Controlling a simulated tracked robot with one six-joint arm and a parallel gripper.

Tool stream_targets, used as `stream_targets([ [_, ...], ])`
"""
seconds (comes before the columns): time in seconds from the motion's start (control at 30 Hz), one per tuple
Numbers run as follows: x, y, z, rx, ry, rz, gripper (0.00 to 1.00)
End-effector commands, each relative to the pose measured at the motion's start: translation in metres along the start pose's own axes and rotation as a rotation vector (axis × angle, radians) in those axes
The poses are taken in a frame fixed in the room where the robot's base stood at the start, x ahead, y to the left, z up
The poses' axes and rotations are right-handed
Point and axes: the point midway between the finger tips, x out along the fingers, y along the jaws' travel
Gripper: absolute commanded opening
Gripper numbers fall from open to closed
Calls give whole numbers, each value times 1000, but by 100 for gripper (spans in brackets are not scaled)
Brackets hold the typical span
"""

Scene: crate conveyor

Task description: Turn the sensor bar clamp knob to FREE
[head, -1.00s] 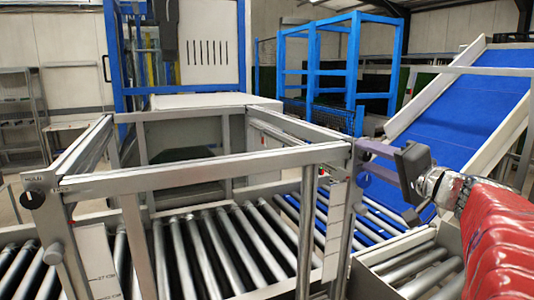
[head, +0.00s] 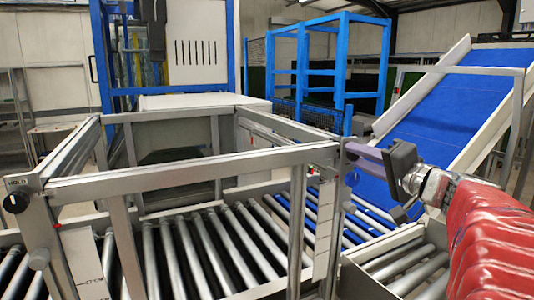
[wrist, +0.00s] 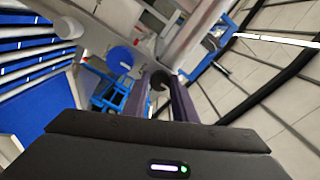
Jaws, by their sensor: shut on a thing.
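My gripper (head: 348,154) is at the right end of the grey frame's front bar (head: 190,174), with its purple fingers reaching left to the corner. In the wrist view the fingers (wrist: 159,95) are shut on a dark round knob (wrist: 159,78) at the bar's end. The head view does not show this knob's face, and no marking on it is readable. Another black knob (head: 15,202) with a white pointer mark sits on the left corner post, under a label reading HOLD. I cannot tell from the labels which knob is the sensor bar clamp.
Roller conveyors (head: 200,250) run under the frame. A blue inclined belt (head: 440,115) rises at the right behind my arm. A blue disc (wrist: 120,60) sits close beside the fingers. The frame's right post (head: 326,225) stands just left of my gripper.

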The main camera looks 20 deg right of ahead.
Motion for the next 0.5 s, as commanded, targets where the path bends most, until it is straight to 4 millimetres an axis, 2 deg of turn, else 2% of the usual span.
stream_targets([
  [0.27, 0, 2, 0, 85, 2, 4, 2],
  [0.5, 0, 2, 0, 244, 2, 4, 2],
])
